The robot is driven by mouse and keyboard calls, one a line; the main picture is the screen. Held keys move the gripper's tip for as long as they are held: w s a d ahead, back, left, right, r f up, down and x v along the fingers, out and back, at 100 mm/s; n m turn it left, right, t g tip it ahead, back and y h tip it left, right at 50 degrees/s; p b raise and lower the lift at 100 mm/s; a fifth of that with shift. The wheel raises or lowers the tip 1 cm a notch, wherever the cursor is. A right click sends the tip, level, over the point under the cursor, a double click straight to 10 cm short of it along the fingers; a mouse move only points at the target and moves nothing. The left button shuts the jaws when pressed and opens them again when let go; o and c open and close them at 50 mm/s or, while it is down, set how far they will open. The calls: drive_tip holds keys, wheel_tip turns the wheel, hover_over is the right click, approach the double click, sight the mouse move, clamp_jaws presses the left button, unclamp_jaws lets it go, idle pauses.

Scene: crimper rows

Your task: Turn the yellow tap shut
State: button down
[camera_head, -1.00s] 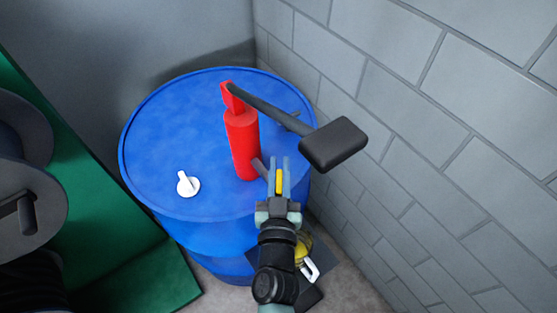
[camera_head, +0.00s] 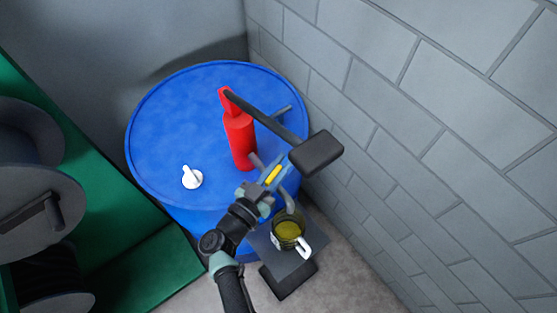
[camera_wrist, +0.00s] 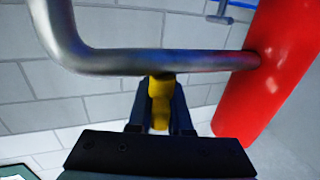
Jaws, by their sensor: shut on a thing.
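The yellow tap (camera_head: 272,176) sits on the grey spout pipe of the red pump (camera_head: 240,138). My gripper (camera_head: 274,174) is shut on the tap's handle, which points slantwise in the head view. In the wrist view the yellow tap (camera_wrist: 161,92) stands between my two dark fingers, just below the grey pipe (camera_wrist: 150,62). The pipe runs from the red body (camera_wrist: 275,65) and bends at its far end. A jug (camera_head: 287,232) with yellow liquid and a white handle stands under the spout's end. I cannot tell whether liquid is flowing.
The pump stands on a blue drum (camera_head: 165,120). Its black lever (camera_head: 316,152) reaches out above my gripper. A white cap (camera_head: 192,178) lies on the drum. The jug's dark stand (camera_head: 288,278) is on the floor. A block wall (camera_head: 430,110) is close at right, green shelving (camera_head: 150,245) at left.

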drive_tip(key=m+g+h+b, duration=0.3)
drive_tip(key=g+h, duration=0.1)
drive_tip(key=shift+s+d+f+m, duration=0.1)
drive_tip(key=shift+s+d+m, duration=0.2)
drive_tip(key=shift+s, duration=0.05)
idle(0.3)
drive_tip(key=c, duration=0.8)
unclamp_jaws()
drive_tip(key=shift+c, duration=0.2)
